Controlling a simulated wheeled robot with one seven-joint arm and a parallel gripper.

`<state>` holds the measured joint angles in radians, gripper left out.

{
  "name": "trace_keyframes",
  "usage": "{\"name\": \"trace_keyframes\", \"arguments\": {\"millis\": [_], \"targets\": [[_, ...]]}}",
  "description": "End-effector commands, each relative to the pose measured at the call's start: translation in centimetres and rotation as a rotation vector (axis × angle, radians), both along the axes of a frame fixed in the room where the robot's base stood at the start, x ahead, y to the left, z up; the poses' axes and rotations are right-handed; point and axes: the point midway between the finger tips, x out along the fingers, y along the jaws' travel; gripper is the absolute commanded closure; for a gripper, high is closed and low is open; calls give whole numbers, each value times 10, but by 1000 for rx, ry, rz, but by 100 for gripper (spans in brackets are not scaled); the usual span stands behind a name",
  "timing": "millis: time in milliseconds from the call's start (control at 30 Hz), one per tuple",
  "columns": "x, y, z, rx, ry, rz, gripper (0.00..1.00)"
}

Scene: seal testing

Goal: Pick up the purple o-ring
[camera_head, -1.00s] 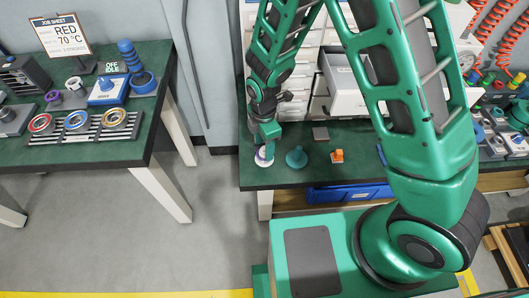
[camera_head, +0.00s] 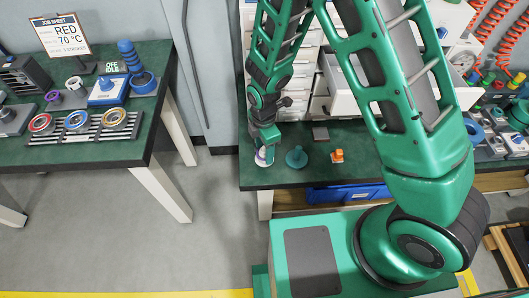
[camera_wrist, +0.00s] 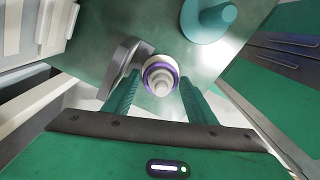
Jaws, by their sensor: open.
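The purple o-ring (camera_wrist: 148,71) sits around a white stepped post (camera_wrist: 160,83) in the wrist view. In the head view the purple o-ring (camera_head: 261,157) and white post are small at the front left of the right-hand bench, partly hidden by my gripper. My gripper (camera_wrist: 159,80) is open, with one green finger on each side of the post and ring. In the head view my gripper (camera_head: 266,143) is right above the post. I cannot tell whether the fingers touch the ring.
A teal cone on a round base (camera_head: 296,157) stands close to the right of the post. An orange piece (camera_head: 338,156) and a dark square plate (camera_head: 320,134) lie further right. White drawers (camera_head: 343,95) stand behind. The left bench (camera_head: 140,148) holds several rings on a rack.

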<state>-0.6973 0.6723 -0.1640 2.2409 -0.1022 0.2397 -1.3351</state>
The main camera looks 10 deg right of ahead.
Motion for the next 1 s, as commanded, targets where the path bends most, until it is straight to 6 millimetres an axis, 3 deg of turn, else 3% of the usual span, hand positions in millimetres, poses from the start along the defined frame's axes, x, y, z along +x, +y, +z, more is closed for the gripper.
{"name": "trace_keyframes", "arguments": {"millis": [267, 400, 500, 767, 1000], "targets": [[0, 0, -1, 0, 0, 0, 49], [0, -1, -1, 0, 0, -1, 79], [1, -2, -1, -1, -1, -2, 83], [1, -2, 1, -1, -3, -3, 83], [2, -1, 17, 1, -3, -3, 83]]}}
